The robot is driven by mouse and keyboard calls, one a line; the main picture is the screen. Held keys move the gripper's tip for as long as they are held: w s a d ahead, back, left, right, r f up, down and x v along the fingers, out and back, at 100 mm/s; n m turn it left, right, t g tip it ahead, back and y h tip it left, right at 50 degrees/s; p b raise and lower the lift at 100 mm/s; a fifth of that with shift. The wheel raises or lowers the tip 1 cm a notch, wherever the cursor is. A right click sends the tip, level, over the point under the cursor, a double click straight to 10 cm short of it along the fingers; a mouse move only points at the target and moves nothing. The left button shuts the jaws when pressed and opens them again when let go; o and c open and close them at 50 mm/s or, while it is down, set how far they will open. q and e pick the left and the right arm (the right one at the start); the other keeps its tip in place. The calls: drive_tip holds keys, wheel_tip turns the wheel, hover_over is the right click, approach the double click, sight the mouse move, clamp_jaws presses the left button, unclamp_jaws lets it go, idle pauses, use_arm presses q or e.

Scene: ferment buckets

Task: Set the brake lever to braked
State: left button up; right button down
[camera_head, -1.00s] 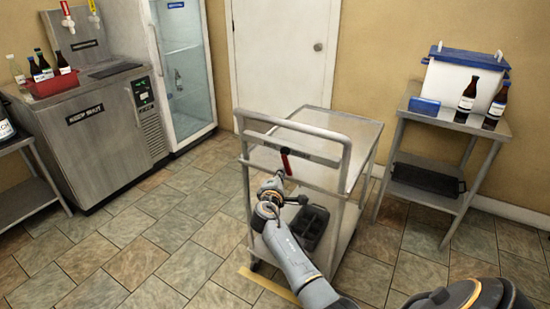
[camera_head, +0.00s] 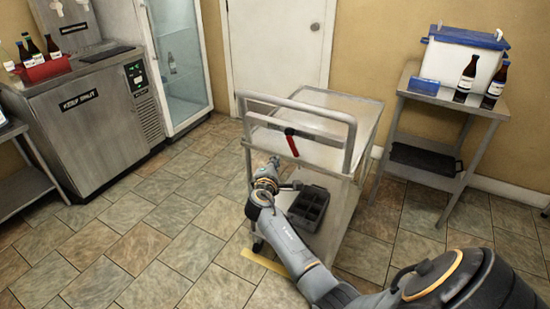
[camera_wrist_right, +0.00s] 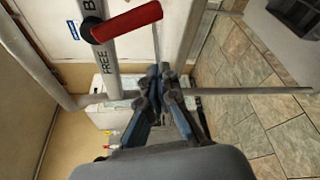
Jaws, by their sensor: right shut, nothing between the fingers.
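The red brake lever (camera_head: 291,142) is on the crossbar of the grey cart (camera_head: 365,112), below the push handle. In the head view it points down toward the robot. In the right wrist view the red grip of the lever (camera_wrist_right: 127,22) is near the top, beside a plate lettered "FREE" (camera_wrist_right: 108,60); a second label starting with "B" is cut off. My right gripper (camera_wrist_right: 163,72) is shut and empty, apart from the lever. In the head view the right gripper (camera_head: 272,164) is just below and left of the lever. My left gripper is out of view.
A dark divided tray (camera_head: 309,207) sits on the cart's lower shelf. A side table (camera_head: 440,101) with bottles and a white bin (camera_head: 462,65) stands to the right. A steel cooler (camera_head: 95,125) stands left. The tiled floor left of the cart is clear.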

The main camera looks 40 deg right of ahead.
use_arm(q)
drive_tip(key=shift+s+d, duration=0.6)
use_arm(e)
drive_tip(key=v, duration=0.6)
drive_tip(key=shift+s+a, duration=0.15)
drive_tip(key=shift+s, duration=0.1)
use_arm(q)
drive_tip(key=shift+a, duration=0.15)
